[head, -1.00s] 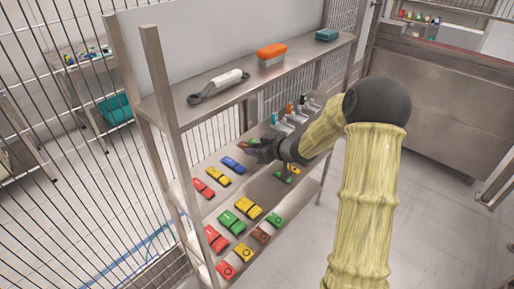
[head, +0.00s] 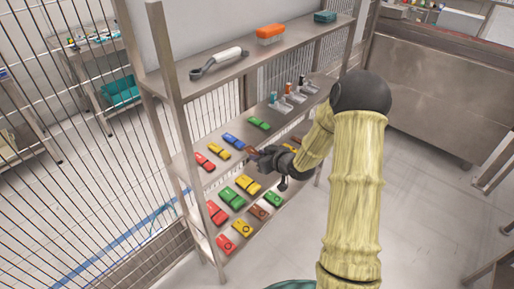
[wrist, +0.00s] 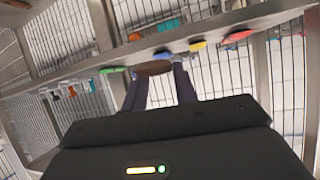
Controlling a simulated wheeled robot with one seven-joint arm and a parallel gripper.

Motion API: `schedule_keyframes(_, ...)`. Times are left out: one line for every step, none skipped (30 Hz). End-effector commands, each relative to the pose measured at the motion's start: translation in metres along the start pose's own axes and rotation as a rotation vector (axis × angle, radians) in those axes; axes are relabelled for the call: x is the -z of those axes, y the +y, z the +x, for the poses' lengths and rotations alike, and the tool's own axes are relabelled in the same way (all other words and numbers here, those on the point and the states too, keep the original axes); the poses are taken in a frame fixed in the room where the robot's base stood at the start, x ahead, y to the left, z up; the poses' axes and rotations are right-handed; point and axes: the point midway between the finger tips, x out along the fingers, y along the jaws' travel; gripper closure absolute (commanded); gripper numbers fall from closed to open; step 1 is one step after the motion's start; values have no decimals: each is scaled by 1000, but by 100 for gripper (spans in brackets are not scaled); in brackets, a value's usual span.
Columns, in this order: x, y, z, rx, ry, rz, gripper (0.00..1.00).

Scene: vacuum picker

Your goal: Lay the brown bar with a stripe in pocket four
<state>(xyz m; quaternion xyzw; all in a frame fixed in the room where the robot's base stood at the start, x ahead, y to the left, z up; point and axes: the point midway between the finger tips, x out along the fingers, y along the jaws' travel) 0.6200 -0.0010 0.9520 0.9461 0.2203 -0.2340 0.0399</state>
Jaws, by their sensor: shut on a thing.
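My gripper (head: 256,153) is shut on a brown bar (head: 251,149), beside the front edge of the middle shelf (head: 187,173). In the wrist view the brown bar (wrist: 154,68) shows between the tips of my two dark fingers (wrist: 158,80). No stripe can be made out on it. On the middle shelf lie a red bar (head: 204,161), a yellow bar (head: 218,151), a blue bar (head: 233,141) and, farther along, a green bar (head: 258,123). I cannot tell which spot is pocket four; no pocket numbers are legible.
Small grey trays (head: 283,106) stand at the middle shelf's far end. The top shelf carries a wrench-like tool (head: 218,63) and an orange box (head: 269,34).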

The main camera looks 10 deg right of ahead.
Motion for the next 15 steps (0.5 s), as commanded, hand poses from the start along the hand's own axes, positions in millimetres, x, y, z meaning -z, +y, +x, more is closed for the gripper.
schedule_keyframes(-11, -1, 1, -16, -4, 15, 94)
schedule_keyframes(-16, 0, 1, -30, -4, 23, 94)
schedule_keyframes(-26, 1, 1, -53, -4, 37, 94)
schedule_keyframes(-34, 2, 0, -72, -5, 47, 94)
schedule_keyframes(-44, 4, -1, -97, -6, 61, 94)
schedule_keyframes(-59, 7, -3, -133, -8, 80, 94)
schedule_keyframes(-72, 10, -6, -166, -9, 97, 94)
schedule_keyframes(-86, 12, -9, -200, -11, 114, 94)
schedule_keyframes(-101, 17, -14, -244, -12, 133, 94)
schedule_keyframes(-112, 19, -17, -273, -12, 145, 94)
schedule_keyframes(-122, 21, -21, -299, -13, 156, 94)
schedule_keyframes(-133, 24, -26, -331, -14, 168, 94)
schedule_keyframes(-139, 25, -29, -351, -14, 174, 94)
schedule_keyframes(-145, 26, -32, -369, -16, 179, 94)
schedule_keyframes(-151, 28, -35, -387, -16, 184, 94)
